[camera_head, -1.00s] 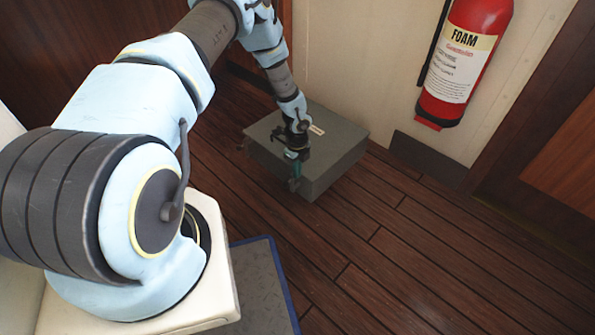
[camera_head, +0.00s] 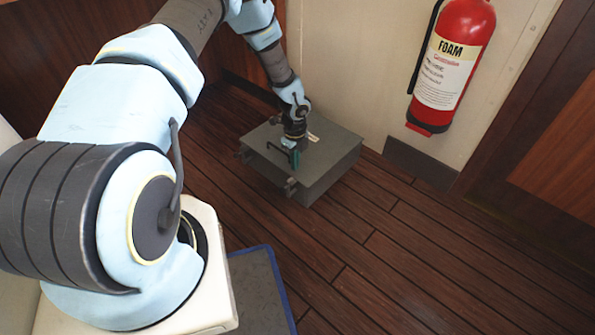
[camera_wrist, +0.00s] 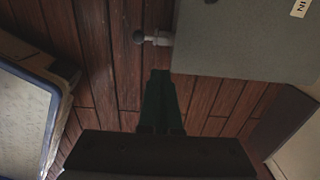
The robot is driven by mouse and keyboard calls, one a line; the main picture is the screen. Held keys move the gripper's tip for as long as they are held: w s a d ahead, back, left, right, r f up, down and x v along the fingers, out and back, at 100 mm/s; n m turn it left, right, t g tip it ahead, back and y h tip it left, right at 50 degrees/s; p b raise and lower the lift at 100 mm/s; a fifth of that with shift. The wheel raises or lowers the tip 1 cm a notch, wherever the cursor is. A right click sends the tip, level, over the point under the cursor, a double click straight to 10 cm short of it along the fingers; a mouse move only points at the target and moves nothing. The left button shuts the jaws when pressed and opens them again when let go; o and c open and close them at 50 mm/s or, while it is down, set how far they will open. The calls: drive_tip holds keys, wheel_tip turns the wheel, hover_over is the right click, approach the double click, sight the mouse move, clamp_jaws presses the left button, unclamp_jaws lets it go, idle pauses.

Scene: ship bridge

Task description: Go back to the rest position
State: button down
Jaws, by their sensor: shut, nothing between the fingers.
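My gripper (camera_head: 294,160) is in front of and above the grey metal box (camera_head: 325,178) on the floor. In the wrist view my gripper (camera_wrist: 160,76) has its dark fingers together, with nothing between them. The grey box (camera_wrist: 245,45) fills the upper right of the wrist view, with a small latch or knob (camera_wrist: 152,38) sticking out of its side just beyond the fingertips. I cannot tell whether the fingers touch the box. My arm reaches out from the left and bends down towards the box.
A red foam extinguisher (camera_head: 452,65) hangs on the pale wall (camera_head: 350,60) at the right. A wooden door (camera_head: 560,150) stands at far right. A grey mat with a blue edge (camera_head: 262,290) lies beside my base. The plank floor (camera_head: 400,250) in front is clear.

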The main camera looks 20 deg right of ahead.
drive_tip(key=shift+w+a+r, duration=0.1)
drive_tip(key=shift+w+r, duration=0.05)
drive_tip(key=shift+r, duration=0.45)
drive_tip(key=a+r+n, duration=0.7)
drive_tip(key=a+r, duration=0.1)
drive_tip(key=r, duration=0.3)
drive_tip(key=a+r+n, duration=0.7)
drive_tip(key=a+r, duration=0.1)
drive_tip(key=r, duration=0.3)
drive_tip(key=s+a+r+n+t, duration=0.2)
drive_tip(key=s+a+r+n, duration=1)
drive_tip(key=n, duration=0.3)
wheel_tip(320, 180, up, 32)
drive_tip(key=p, duration=3.1)
drive_tip(key=shift+d, duration=0.4)
drive_tip(key=shift+r, duration=0.1)
